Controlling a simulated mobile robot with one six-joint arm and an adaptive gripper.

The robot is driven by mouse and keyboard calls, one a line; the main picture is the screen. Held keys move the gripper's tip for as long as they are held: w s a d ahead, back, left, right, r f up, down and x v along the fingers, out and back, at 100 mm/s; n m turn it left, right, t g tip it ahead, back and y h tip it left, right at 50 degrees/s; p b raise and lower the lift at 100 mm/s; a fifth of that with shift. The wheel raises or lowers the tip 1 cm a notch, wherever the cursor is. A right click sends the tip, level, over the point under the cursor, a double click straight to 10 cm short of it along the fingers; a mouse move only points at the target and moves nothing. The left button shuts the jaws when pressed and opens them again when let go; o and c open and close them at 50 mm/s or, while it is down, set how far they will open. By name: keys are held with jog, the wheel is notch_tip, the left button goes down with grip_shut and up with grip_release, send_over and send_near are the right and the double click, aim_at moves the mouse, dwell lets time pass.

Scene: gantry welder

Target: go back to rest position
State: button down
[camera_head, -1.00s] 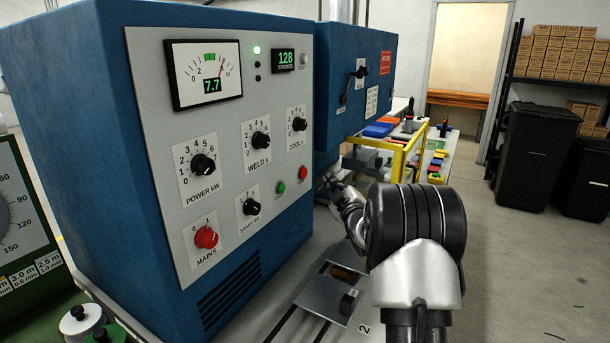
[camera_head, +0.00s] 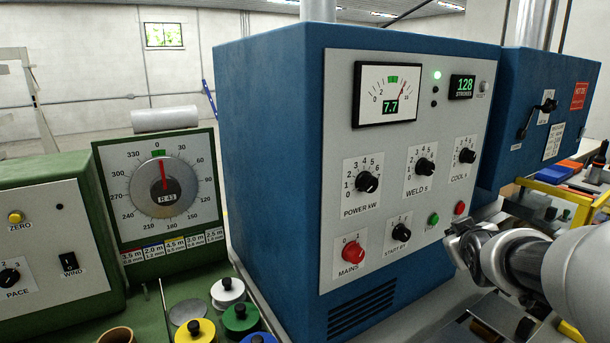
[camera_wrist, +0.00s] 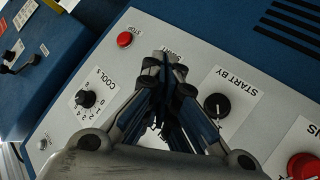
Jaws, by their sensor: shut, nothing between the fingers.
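My gripper (camera_head: 462,238) is in front of the lower right of the grey control panel (camera_head: 340,130) on the blue welder cabinet. It is close to the red stop button (camera_head: 460,207) and the green button (camera_head: 433,219). In the wrist view my gripper (camera_wrist: 165,62) is shut and empty, its fingertips together before the panel. The START BY knob (camera_wrist: 217,105) and the COOL knob (camera_wrist: 86,98) lie to either side of it. The green button is hidden there. Whether the fingertips touch the panel cannot be told. A green lamp is lit, and the dial reads 7.7.
A second blue housing (camera_head: 545,110) with a lever stands at the right, with a yellow-framed fixture (camera_head: 565,200) below it. A green machine with a round dial (camera_head: 162,187) stands at the left. Coloured spools (camera_head: 240,318) sit in front. Open floor is not visible now.

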jog(key=s+a+f+m+g+y, duration=0.1)
jog(key=s+a+f+g, duration=0.1)
jog(key=s+a, duration=0.4)
jog(key=s+a+f+g+y, duration=0.1)
jog(key=s+a+f+g, duration=0.2)
jog(key=s, duration=1.3)
jog(key=s+a+f+m+g+y, duration=0.1)
jog(key=s+a+f, duration=0.3)
jog(key=s+a, duration=0.5)
jog(key=s+g+y, duration=0.1)
jog(key=s, duration=0.1)
jog(key=shift+s+m+g, duration=0.3)
jog(key=shift+s, duration=0.1)
